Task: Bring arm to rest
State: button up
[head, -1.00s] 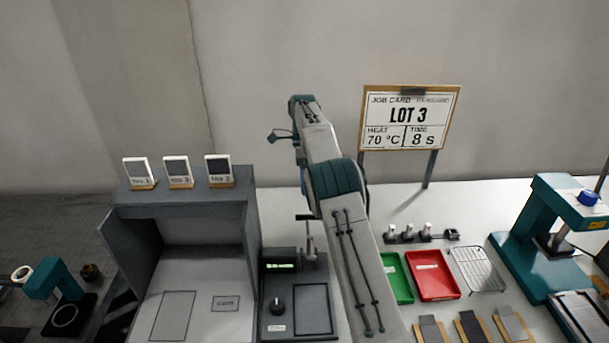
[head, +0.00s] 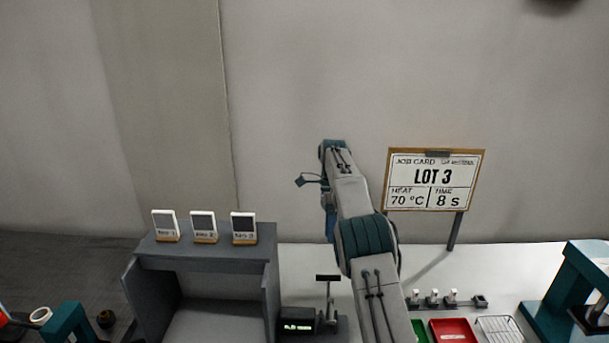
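My arm (head: 362,235) rises from the bottom edge, right of the middle, and reaches up and away over the bench. Its far end stands in front of the back wall, left of the job card. The fingers of my gripper cannot be made out; the arm's far links hide them or they are too small to tell. I see nothing held at the arm's end.
A job card board (head: 433,180) reading LOT 3, 70 °C, 8 s stands right of my arm. A grey open cabinet (head: 208,250) with three small cards stands left. A red tray (head: 453,331), a wire rack (head: 499,329) and a teal press (head: 572,290) are right.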

jog(key=s+d+r+n+t, duration=0.2)
jog(key=s+r+n, duration=0.2)
jog(key=s+r, duration=0.3)
jog(key=s+d+r+n+t, duration=0.2)
jog(key=s+r+n, duration=0.35)
jog(key=s, duration=0.45)
jog(key=s+f+n+t, duration=0.2)
jog(key=s+f+n, duration=0.1)
jog(key=s, duration=0.7)
jog(key=s+f+n+t, duration=0.2)
jog(key=s+n, duration=0.3)
jog(key=s, duration=0.6)
jog(key=shift+s+d+f+n+h, duration=0.25)
jog(key=shift+f+n+h, duration=0.1)
jog(key=shift+f, duration=0.55)
